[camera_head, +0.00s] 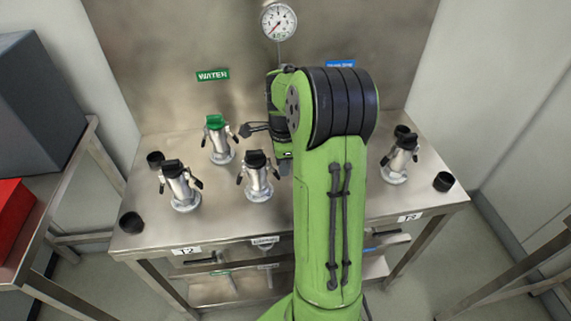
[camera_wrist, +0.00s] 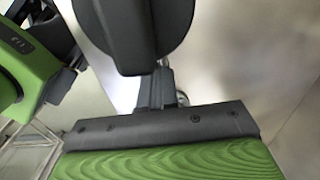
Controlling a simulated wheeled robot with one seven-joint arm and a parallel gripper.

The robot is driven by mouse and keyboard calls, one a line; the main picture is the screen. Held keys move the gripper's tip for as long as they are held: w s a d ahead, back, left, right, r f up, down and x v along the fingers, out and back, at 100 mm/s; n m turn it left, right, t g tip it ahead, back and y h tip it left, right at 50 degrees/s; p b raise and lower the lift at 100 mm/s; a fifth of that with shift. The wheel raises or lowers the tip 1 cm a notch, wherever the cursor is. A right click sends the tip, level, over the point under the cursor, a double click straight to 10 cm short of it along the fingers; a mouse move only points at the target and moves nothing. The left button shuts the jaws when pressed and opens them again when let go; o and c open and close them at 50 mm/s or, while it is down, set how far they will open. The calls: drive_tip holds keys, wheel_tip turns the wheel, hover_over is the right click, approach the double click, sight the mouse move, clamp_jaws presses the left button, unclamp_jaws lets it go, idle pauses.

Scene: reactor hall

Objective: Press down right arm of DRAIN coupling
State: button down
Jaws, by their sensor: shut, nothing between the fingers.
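Several metal couplings with dark side arms stand on the steel table. One has a green cap (camera_head: 214,122) below the green WATER label (camera_head: 212,75). Black-capped couplings stand at the left (camera_head: 180,186), the middle (camera_head: 257,177) and the right (camera_head: 399,158). I cannot read a DRAIN label, so I cannot tell which one is the DRAIN coupling. In the wrist view, close dark and green parts hide the couplings.
A pressure gauge (camera_head: 279,21) and a blue label (camera_head: 340,65) are on the steel back panel. Loose black caps (camera_head: 131,222) lie near the table edges. My green arm hides the table's middle right. A side table with a red box (camera_head: 10,220) stands at the left.

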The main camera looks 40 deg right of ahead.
wheel_tip(320, 180, up, 7)
drive_tip(key=d+p, duration=0.1)
drive_tip(key=p, duration=0.5)
drive_tip(key=shift+s, duration=0.35)
drive_tip(key=shift+r, duration=0.1)
